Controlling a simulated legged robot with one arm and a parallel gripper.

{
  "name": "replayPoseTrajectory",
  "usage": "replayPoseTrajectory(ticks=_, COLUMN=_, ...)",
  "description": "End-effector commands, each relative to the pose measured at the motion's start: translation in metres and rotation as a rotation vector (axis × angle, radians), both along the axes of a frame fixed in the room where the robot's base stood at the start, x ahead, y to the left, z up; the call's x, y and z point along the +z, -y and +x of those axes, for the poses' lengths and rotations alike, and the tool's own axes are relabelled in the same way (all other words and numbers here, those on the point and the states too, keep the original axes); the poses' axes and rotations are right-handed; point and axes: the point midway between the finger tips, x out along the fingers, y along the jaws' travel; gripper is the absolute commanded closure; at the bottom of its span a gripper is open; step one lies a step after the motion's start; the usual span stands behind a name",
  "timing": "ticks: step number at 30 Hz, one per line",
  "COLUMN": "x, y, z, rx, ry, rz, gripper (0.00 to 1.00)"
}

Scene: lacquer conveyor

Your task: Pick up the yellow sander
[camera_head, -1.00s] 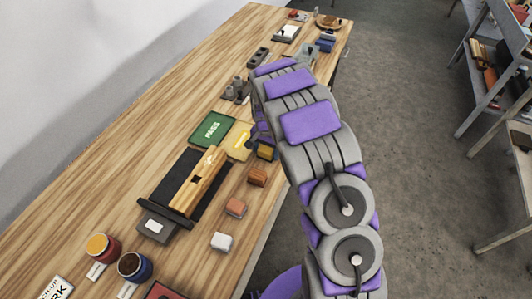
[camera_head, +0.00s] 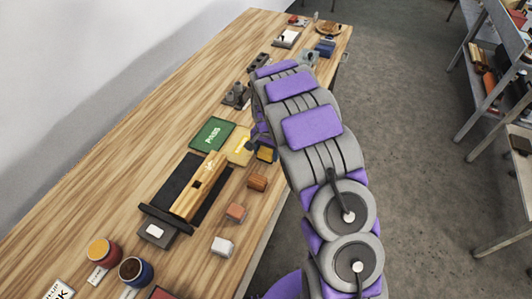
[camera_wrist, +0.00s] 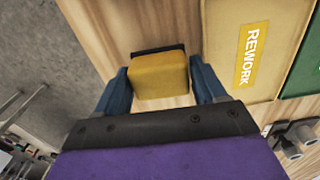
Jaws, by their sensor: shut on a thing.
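The yellow sander (camera_wrist: 160,76) is a small yellow block with a dark edge, seen in the wrist view between the two blue fingers of my gripper (camera_wrist: 163,84). My gripper is shut on it, with a finger at each side. The wood tabletop shows just past the block; I cannot tell whether the block touches it. In the head view the yellow sander (camera_head: 266,154) is at the table's right edge, below my purple and grey arm, which partly hides my gripper (camera_head: 262,142).
An orange-brown block (camera_head: 257,182), a pinkish block (camera_head: 236,212) and a white block (camera_head: 222,246) line the table edge nearby. A yellow REWORK mat (camera_wrist: 250,50) and green PASS mat (camera_head: 212,134) lie beside the sander. A conveyor (camera_head: 161,204) carries a wooden piece (camera_head: 199,186).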

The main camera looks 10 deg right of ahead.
Motion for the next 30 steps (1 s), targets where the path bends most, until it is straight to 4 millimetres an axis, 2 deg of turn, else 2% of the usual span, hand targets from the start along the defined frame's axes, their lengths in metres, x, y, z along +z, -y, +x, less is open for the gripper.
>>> replayPoseTrajectory(ticks=3, x=0.019, y=0.000, z=0.000, rx=0.000, ry=0.001, rz=0.000, gripper=0.63)
replayPoseTrajectory(ticks=8, x=0.017, y=0.002, z=-0.018, rx=0.000, ry=0.003, rz=-0.001, gripper=0.63)
replayPoseTrajectory(ticks=18, x=0.021, y=0.006, z=-0.074, rx=0.001, ry=0.000, rz=0.000, gripper=0.63)
replayPoseTrajectory(ticks=30, x=0.026, y=0.011, z=-0.122, rx=0.000, ry=0.002, rz=0.000, gripper=0.63)
